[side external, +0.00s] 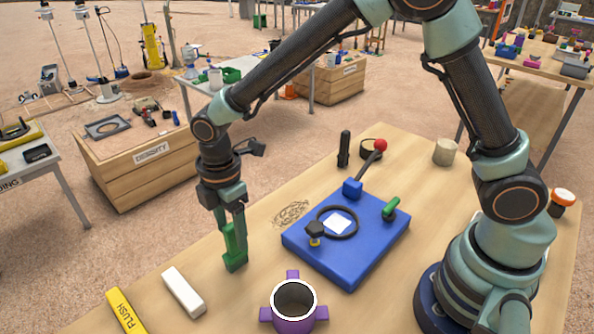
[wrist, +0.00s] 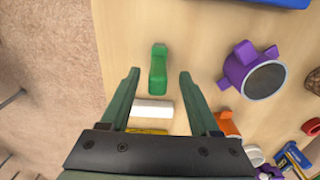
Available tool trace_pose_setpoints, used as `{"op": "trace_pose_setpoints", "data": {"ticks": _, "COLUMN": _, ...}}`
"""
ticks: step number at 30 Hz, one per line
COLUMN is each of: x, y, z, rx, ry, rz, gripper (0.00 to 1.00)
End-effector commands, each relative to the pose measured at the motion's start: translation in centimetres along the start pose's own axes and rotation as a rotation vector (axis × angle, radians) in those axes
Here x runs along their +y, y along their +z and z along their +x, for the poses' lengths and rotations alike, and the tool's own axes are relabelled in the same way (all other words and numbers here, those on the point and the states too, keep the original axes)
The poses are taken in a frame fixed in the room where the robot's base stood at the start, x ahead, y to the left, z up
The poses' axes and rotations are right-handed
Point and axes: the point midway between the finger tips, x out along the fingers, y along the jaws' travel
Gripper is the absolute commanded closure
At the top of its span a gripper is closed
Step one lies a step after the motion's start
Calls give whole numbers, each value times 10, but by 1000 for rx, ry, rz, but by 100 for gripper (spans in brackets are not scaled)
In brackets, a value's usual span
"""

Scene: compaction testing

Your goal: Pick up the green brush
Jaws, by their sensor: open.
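The green brush (side external: 235,262) stands or lies on the wooden table near its left edge, under my gripper. In the wrist view the brush (wrist: 158,76) is a narrow green piece with a small bump at its far end. My gripper (side external: 231,222) points down at it with green fingers. In the wrist view my gripper (wrist: 159,73) is open, with one fingertip on each side of the brush and a visible gap on both sides. Fingers and brush are similar in colour and overlap in the side view, so their exact height difference is unclear.
A white block (side external: 184,292) and a yellow FLUSH block (side external: 125,312) lie near the front left. A purple mould (side external: 294,316) stands at the front. A blue base (side external: 345,263) with a ring and red-knobbed lever sits to the right. The table's edge is close on the left.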

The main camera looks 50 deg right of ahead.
Motion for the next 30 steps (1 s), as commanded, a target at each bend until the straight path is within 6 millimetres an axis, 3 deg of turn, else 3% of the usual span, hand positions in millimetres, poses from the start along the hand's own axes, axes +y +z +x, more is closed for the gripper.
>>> {"op": "trace_pose_setpoints", "data": {"ticks": 12, "x": 2, "y": -1, "z": 48, "rx": -1, "ry": -3, "rz": 1, "gripper": 38}}
{"op": "trace_pose_setpoints", "data": {"ticks": 22, "x": 2, "y": -1, "z": 54, "rx": 0, "ry": 1, "rz": 1, "gripper": 38}}
{"op": "trace_pose_setpoints", "data": {"ticks": 27, "x": 2, "y": -1, "z": 54, "rx": 0, "ry": 1, "rz": 1, "gripper": 100}}
{"op": "trace_pose_setpoints", "data": {"ticks": 30, "x": 2, "y": -1, "z": 54, "rx": 0, "ry": 1, "rz": 1, "gripper": 100}}
